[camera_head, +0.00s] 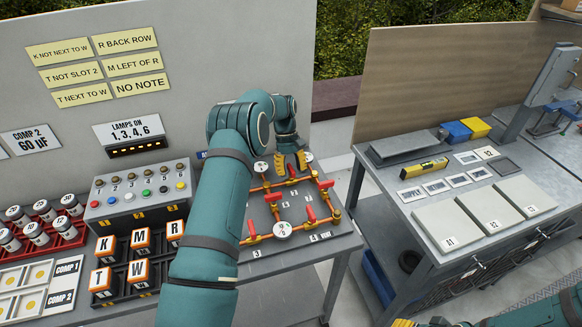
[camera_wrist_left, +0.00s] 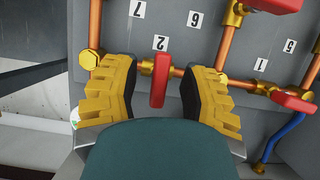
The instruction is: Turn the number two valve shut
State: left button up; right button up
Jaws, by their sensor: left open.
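The number two valve's red lever (camera_wrist_left: 160,80) stands beside the label 2 (camera_wrist_left: 160,43) in the left wrist view, and it looks crosswise to its copper pipe. My left gripper (camera_wrist_left: 166,88) is open with its yellow fingers on either side of this lever, and gaps show between. In the head view the left gripper (camera_head: 291,164) is over the back of the pipe panel (camera_head: 290,258) and partly hides the valve. My right gripper (camera_head: 418,322) only shows a little at the bottom edge, and its jaws cannot be made out.
Other red levers sit close by, such as the one near label 1 (camera_wrist_left: 293,101). A round gauge (camera_head: 283,230) stands at the panel front. A button box (camera_head: 138,190) and lettered blocks (camera_head: 137,272) are at the left. A second bench (camera_head: 440,190) stands at the right across a gap.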

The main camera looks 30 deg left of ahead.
pick_arm(q)
jog(key=v, duration=1.2)
jog(key=shift+d, duration=0.1)
dwell(0.4)
